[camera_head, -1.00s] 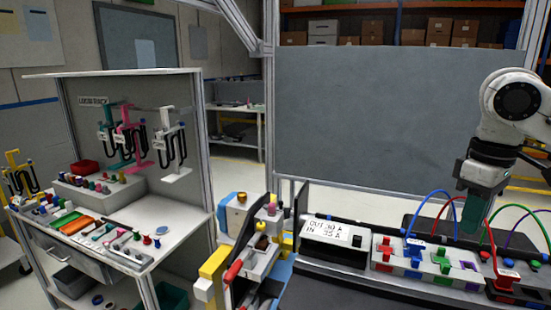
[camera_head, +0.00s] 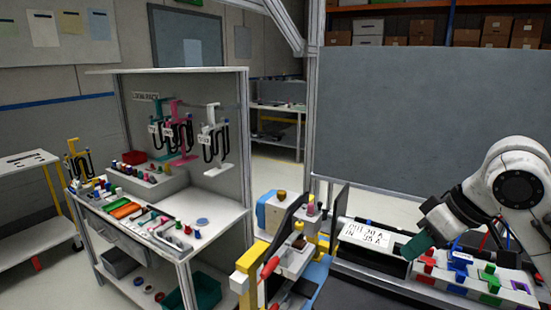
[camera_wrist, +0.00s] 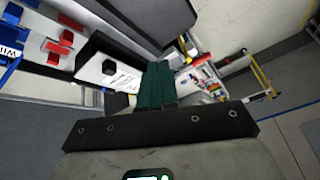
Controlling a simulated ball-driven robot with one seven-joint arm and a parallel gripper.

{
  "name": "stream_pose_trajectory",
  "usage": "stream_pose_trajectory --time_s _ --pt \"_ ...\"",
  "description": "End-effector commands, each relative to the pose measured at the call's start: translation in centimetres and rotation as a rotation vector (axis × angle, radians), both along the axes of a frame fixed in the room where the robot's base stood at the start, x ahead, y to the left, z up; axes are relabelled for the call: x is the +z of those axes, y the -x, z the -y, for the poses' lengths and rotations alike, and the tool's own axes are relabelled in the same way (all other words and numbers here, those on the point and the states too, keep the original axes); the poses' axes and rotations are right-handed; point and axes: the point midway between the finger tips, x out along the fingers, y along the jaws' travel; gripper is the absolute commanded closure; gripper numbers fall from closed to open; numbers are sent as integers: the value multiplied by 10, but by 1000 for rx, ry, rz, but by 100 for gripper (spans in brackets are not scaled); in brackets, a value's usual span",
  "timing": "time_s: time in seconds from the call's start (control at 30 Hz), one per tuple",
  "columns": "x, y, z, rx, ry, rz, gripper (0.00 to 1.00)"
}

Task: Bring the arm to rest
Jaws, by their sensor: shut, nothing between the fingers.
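My white arm stands at the right of the head view, bent, with its wrist tilted down to the left. My gripper (camera_head: 416,246) has dark teal fingers, shut and empty, in front of the module beside the white label box (camera_head: 368,236). In the wrist view the gripper (camera_wrist: 157,78) shows as two teal fingers side by side with nothing between them. The label box (camera_wrist: 110,68) lies just left of them there. The gripper appears apart from the module, though the exact gap is hard to tell.
Below the arm is a row of coloured connectors (camera_head: 488,276). A fixture with yellow and blue parts (camera_head: 290,245) stands left of the label box. A workbench (camera_head: 203,238) with hanging tools and bins stands at the left. A grey panel (camera_head: 420,120) rises behind the module. The space above the label box is clear.

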Motion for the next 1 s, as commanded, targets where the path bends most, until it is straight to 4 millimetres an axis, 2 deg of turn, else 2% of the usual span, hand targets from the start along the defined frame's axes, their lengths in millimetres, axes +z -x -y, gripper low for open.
stream_pose_trajectory --time_s 0.03,0.1,0.27,0.37,0.57,0.67,0.77,0.9,1.0 --pt "-13 -1 -17 -1 -47 17 100" --pt "-28 -2 -32 -16 -95 42 100" --pt "-70 5 -61 -77 -189 63 100" --pt "-102 16 -74 -127 -228 56 100" --pt "-173 57 -89 -247 -250 -1 100" --pt "-211 87 -91 -307 -231 -45 100" --pt "-250 126 -88 -367 -188 -101 100" --pt "-298 191 -74 -445 -86 -185 100" --pt "-324 241 -56 -486 12 -242 100"
